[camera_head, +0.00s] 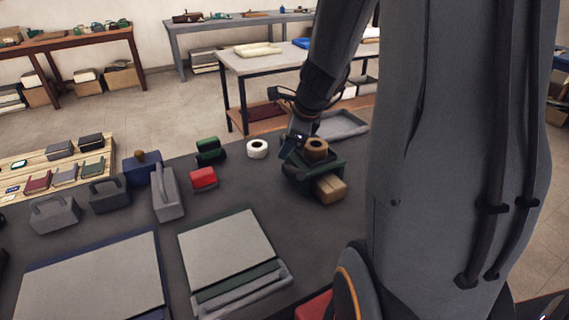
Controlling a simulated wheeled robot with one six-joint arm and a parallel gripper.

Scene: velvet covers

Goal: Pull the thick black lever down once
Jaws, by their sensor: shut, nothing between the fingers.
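My gripper (291,146) is at the end of my dark grey arm, over the worktable. It is shut and appears empty. It is just left of a brown roll (316,150) on a dark green device (320,165). I cannot tell whether it touches the device. I cannot make out a thick black lever clearly. It may be hidden by my gripper or arm, or blend in with the dark device.
A light brown block (330,189) is at the device's front. A white roll (257,149), a red block (203,178) and grey handled blocks (167,193) are to the left. Flat grey boards (90,285) lie in front. A grey tray (340,125) is behind the device.

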